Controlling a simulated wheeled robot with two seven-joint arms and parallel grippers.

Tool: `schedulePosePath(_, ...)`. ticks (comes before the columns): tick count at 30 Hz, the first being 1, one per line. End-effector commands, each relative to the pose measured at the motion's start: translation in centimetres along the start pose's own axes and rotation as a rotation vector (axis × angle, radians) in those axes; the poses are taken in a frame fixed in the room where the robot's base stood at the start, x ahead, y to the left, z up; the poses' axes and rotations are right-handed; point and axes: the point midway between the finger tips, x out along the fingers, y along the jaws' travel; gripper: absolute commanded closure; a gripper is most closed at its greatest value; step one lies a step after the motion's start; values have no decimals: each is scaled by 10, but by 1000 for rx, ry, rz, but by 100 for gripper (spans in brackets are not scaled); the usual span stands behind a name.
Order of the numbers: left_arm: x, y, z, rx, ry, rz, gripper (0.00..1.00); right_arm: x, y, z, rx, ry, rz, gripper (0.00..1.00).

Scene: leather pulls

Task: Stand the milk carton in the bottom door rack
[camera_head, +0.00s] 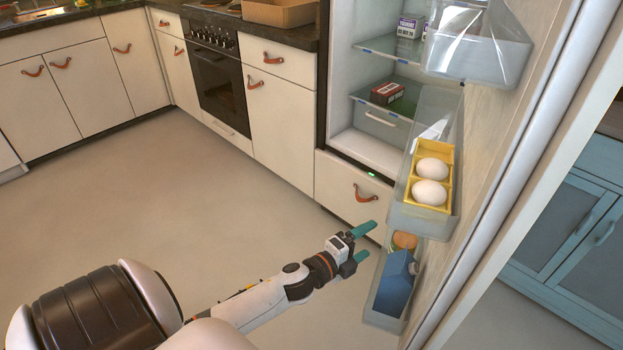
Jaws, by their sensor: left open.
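A blue carton (393,287), which looks like the milk carton, is inside the clear bottom door rack (383,321) of the open fridge. It looks upright from above, but the rack above hides part of it and I cannot see its base. My left gripper (362,243) is just left of the carton, at about the height of its top in the picture. Its teal fingers are apart with nothing between them, and it looks clear of the carton. My right gripper is not in view.
A round orange-brown item (405,240) is behind the carton. The middle door rack (424,222) overhangs it, with two eggs in a yellow holder (447,158). The floor (180,215) to the left is free.

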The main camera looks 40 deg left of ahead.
Motion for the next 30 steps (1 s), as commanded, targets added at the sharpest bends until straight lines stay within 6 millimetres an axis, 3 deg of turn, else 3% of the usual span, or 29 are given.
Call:
schedulePosePath(1,-14,-36,-3,-192,112,-100,15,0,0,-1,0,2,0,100)
schedulePosePath(3,-39,-87,-4,-449,277,-246,15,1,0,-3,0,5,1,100)
schedulePosePath(6,-87,-157,13,-778,510,-462,15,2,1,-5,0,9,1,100)
schedulePosePath(9,-139,-209,44,-1028,716,-660,15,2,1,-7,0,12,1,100)
schedulePosePath(12,-180,-238,74,-1187,866,-811,15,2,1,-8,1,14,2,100)
schedulePosePath(15,-204,-251,93,-1270,956,-901,15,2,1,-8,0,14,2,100)
schedulePosePath(18,-215,-256,101,-1300,992,-940,15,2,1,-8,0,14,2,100)
schedulePosePath(30,-215,-256,101,-1299,994,-942,15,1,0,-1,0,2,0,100)
